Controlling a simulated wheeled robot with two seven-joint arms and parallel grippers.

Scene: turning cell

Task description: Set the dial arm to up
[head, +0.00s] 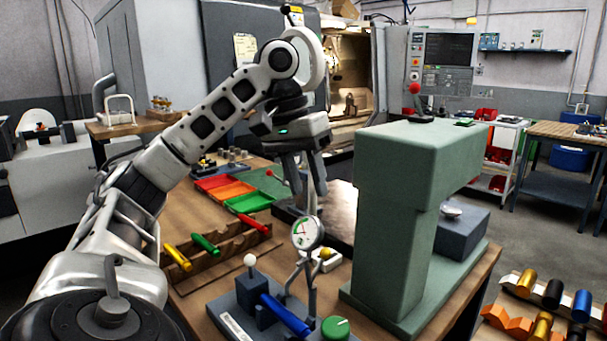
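A dial gauge (308,233) with a round white face and a red and green band stands on thin grey supports. Its fixture base (230,312) carries a blue cylinder (284,314), a lever with a white ball (250,260) and a green knob (335,328). My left gripper (307,195) points down directly above the dial, its fingers close around or beside the upper end of the dial's support. The fingers look apart at the top. Whether they touch or clamp the support is unclear. My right gripper is not in view.
A large green press-like stand (395,215) rises right of the dial. A wooden rack (215,248) with coloured handles stands left, with red, orange and green trays (232,190) behind. A thin lever with a red ball (271,172) shows near my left gripper.

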